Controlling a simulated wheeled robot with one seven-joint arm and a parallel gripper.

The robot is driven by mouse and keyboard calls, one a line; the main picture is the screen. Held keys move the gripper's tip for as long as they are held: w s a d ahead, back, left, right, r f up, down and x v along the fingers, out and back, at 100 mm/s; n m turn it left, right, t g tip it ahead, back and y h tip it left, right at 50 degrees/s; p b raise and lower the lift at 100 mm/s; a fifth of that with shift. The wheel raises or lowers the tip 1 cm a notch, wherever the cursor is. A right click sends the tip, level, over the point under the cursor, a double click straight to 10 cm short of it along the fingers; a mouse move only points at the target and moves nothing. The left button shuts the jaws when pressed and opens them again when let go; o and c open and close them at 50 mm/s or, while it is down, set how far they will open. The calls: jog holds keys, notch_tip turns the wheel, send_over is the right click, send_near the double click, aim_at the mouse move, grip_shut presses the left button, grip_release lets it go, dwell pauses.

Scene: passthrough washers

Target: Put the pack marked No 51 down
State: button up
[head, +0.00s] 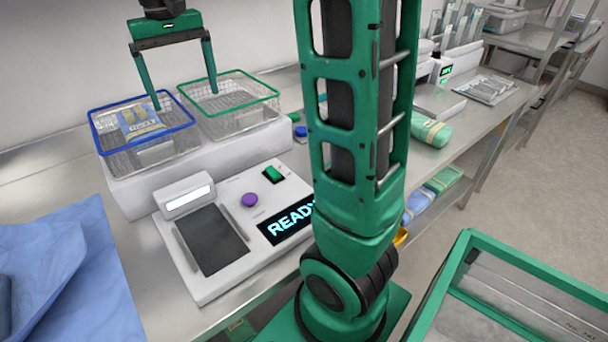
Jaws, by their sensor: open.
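A blue-and-beige pack (140,120) lies in the blue-rimmed wire basket (106,163) at the upper left. It has a small label, but I cannot read its number for certain. My gripper (184,100) is open and empty above the two baskets. Its left finger ends by the right rim of the blue basket, close to the pack. Its right finger hangs over the green-rimmed wire basket (256,109), where I see no pack.
Both baskets stand on a white block. In front is a white machine (232,268) with a READY display, purple knob (249,200) and green switch. A blue cloth (80,275) covers the left bench. A green wrapped pack (431,131) lies right of my arm. A green-rimmed bin (480,245) is lower right.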

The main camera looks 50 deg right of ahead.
jog(key=s+d+f+m, duration=0.1)
jog(key=s+d+f, duration=0.2)
jog(key=s, duration=0.5)
jog(key=s+d+f+m, duration=0.1)
jog(key=s+d+f, duration=0.2)
jog(key=s, duration=0.6)
jog(key=s+d+f, duration=0.3)
jog(key=s+f, duration=0.3)
jog(key=s, duration=0.3)
jog(key=shift+s+d+f+m, duration=0.2)
jog(key=shift+d+m, duration=0.1)
jog(key=shift+m, duration=0.1)
jog(key=shift+y, duration=0.3)
jog(key=s, duration=0.1)
jog(key=s+a+f, duration=0.1)
jog(key=s+f, duration=0.1)
jog(key=shift+s+a+f, duration=0.15)
jog(key=shift+a, duration=0.2)
